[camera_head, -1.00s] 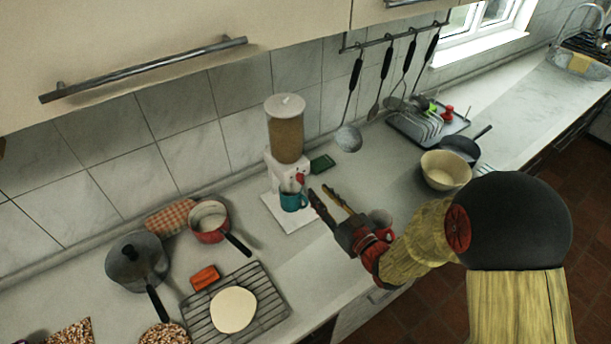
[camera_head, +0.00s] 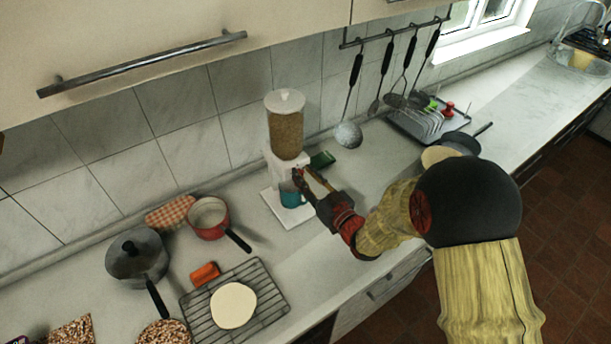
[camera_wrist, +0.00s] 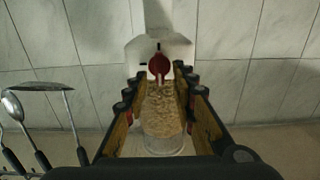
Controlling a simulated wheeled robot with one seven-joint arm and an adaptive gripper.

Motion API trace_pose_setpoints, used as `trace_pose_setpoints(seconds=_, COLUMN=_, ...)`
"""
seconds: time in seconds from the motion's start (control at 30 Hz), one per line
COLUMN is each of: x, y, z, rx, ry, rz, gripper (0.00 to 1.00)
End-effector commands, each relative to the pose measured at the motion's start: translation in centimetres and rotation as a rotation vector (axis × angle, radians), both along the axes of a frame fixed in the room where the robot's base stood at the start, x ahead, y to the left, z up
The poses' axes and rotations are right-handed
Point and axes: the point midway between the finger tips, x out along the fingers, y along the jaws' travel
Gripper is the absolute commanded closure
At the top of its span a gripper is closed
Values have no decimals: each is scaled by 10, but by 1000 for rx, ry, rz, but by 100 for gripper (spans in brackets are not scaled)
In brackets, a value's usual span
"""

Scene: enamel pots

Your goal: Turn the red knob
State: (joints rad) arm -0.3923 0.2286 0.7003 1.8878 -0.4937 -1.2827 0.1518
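The red knob (camera_wrist: 159,66) sits on the front of the white dispenser (camera_wrist: 150,20), with its narrow handle lying along the picture's vertical. In the wrist view the dispenser appears upside down, its grain-filled hopper (camera_wrist: 162,110) below the knob. My gripper (camera_wrist: 160,82) is open, with one finger on each side of the knob and clear gaps between. I cannot tell whether the fingertips reach past the knob. In the head view my gripper (camera_head: 303,171) is at the dispenser's front (camera_head: 281,171), and its fingers hide the knob. A teal mug (camera_head: 291,196) stands under the spout.
A red pan (camera_head: 209,219), a dark lidded pot (camera_head: 137,258) and a wire rack (camera_head: 262,281) are at left. Utensils (camera_head: 348,135) hang on the wall, and a dish rack (camera_head: 428,124) stands at right.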

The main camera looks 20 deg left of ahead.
Motion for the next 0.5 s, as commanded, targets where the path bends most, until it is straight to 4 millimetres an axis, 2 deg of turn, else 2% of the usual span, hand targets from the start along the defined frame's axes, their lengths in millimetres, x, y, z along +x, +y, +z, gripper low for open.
trace_pose_setpoints(seconds=0.43, x=0, y=0, z=0, rx=0, ry=0, rz=-1, gripper=100)
trace_pose_setpoints(seconds=0.5, x=0, y=-1, z=0, rx=0, ry=0, rz=-1, gripper=100)
